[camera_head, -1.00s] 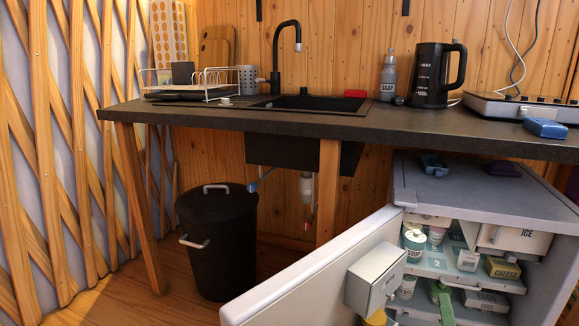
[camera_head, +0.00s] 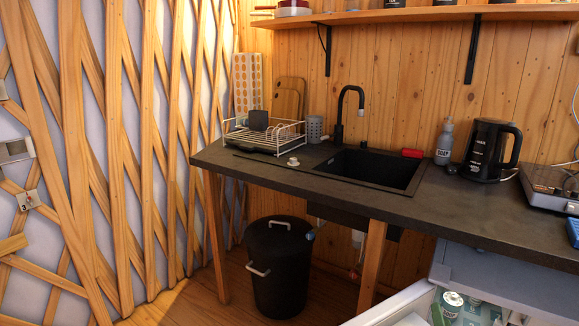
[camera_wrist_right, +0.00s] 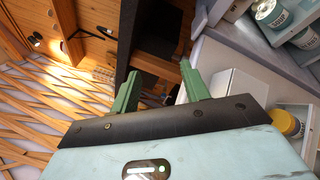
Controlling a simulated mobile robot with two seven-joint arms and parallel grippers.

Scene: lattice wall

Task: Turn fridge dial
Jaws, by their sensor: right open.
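The fridge (camera_head: 500,275) is cut off at the lower right of the head view. Its pale door (camera_head: 395,303) stands open, and a soup can (camera_head: 452,300) shows inside. I cannot make out the dial in either current view. In the right wrist view, my right gripper (camera_wrist_right: 157,70) is open, with its two green fingers apart and nothing between them. A white box (camera_wrist_right: 235,92) lies just beyond the right finger, by the fridge's inside. A green piece at the head view's bottom edge looks like part of this gripper. My left gripper is not in view.
The dark counter (camera_head: 400,205) with sink, kettle (camera_head: 490,150) and dish rack (camera_head: 262,134) runs above. A black bin (camera_head: 280,268) stands under it. The lattice wall (camera_head: 90,150) fills the left. In the wrist view, a yellow-lidded jar (camera_wrist_right: 288,122) and soup cans (camera_wrist_right: 272,15) sit on shelves.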

